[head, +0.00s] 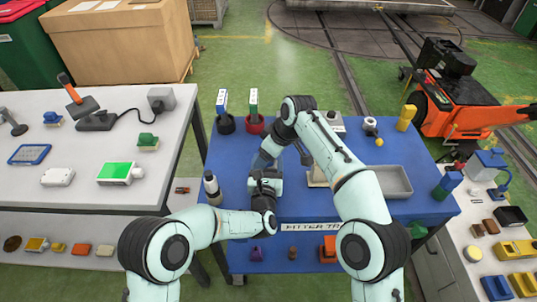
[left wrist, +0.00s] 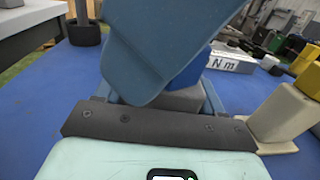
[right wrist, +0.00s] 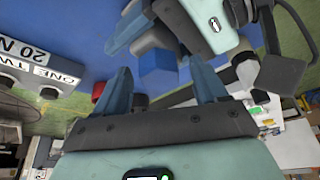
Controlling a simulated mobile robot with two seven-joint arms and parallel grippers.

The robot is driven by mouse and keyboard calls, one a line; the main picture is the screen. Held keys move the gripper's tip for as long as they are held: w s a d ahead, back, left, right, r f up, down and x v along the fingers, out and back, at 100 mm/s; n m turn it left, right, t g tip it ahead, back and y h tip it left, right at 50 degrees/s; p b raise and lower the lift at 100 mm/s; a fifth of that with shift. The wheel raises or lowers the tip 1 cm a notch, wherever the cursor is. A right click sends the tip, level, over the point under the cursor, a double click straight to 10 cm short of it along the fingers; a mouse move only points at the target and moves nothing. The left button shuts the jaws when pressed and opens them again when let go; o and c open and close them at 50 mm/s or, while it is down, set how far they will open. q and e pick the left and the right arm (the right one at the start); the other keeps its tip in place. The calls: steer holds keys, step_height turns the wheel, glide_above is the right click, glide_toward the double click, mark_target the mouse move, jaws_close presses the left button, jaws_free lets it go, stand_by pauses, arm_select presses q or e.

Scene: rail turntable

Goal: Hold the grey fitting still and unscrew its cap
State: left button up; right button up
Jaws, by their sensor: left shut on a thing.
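The grey fitting (right wrist: 150,38) is held between the fingers of my left gripper (left wrist: 165,92), which is shut on it above the blue table (head: 300,210). The fitting also shows partly in the left wrist view (left wrist: 180,100). Its blue, angular cap (right wrist: 158,62) faces my right gripper (right wrist: 157,68). The right gripper is open, with one finger on each side of the cap in the right wrist view. Gaps show between fingers and cap. A finger of the right gripper covers much of the left wrist view. In the head view my arms hide the fitting and cap.
A black cup (head: 226,124) and a red cup (head: 255,125) with labelled things stand at the table's back. A bottle (head: 212,188) stands at the left edge. A grey tray (head: 407,191) lies right of my right arm. A pale block (left wrist: 281,115) is close to my left gripper.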

steer(key=shift+o, duration=0.4)
steer(key=shift+r, duration=2.05)
steer(key=m, duration=0.2)
steer(key=m+t+h, duration=0.1)
steer(key=m, duration=0.2)
steer(key=shift+s+a+m+h, duration=0.15)
steer(key=shift+a+m+h, duration=0.05)
steer(key=shift+m+h, duration=0.1)
steer(key=m+h, duration=0.1)
steer(key=m, duration=0.1)
steer(key=m+t, duration=0.1)
steer(key=m, duration=0.1)
steer(key=shift+a+m+h, duration=0.15)
steer(key=shift+m+h, duration=0.15)
steer(key=shift+h, duration=0.1)
steer(key=shift+m+h, duration=0.3)
steer(key=shift+m, duration=0.6)
